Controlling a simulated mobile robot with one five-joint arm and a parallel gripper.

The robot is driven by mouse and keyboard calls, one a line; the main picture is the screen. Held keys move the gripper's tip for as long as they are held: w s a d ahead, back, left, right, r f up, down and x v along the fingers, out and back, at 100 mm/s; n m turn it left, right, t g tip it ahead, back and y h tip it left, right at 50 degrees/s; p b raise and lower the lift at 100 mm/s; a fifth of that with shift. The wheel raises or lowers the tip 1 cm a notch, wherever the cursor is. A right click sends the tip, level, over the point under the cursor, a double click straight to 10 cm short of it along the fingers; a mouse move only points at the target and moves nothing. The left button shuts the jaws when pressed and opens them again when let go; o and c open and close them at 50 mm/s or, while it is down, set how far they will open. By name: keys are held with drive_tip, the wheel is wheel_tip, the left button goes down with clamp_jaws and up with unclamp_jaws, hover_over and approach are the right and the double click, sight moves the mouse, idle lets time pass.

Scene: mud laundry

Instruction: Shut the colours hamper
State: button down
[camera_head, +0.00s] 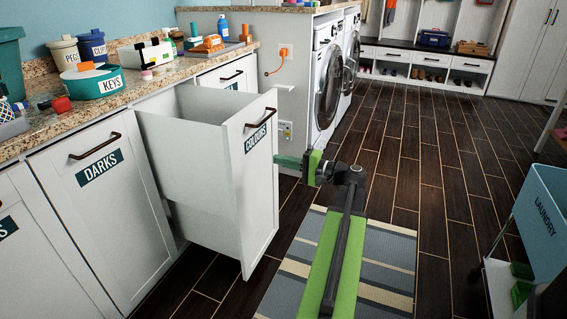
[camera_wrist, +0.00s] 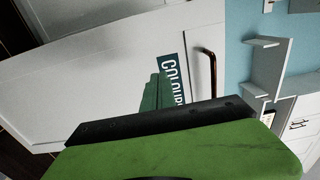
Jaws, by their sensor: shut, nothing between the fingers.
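The colours hamper (camera_head: 262,190) is a white pull-out with a "COLOURS" label and a dark bar handle (camera_head: 262,122). It stands well out from the counter front, its bin (camera_head: 185,150) showing behind the panel. My gripper (camera_head: 282,160) is shut and empty at the right side of the hamper's front panel, near the label and below the handle. Whether it touches the panel I cannot tell. In the wrist view the hamper front (camera_wrist: 110,80) fills the left, with the label partly hidden behind my gripper (camera_wrist: 155,95) and the handle (camera_wrist: 208,68) to the right.
The darks hamper (camera_head: 105,210) is flush with the counter at left. A striped rug (camera_head: 390,260) lies on the dark floor under my arm. Washing machines (camera_head: 328,75) stand beyond. A blue laundry bin (camera_head: 540,220) is at right. The floor beyond the rug is clear.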

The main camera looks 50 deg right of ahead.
sight(248, 153)
drive_tip(key=x, duration=0.9)
drive_tip(key=shift+w, duration=0.3)
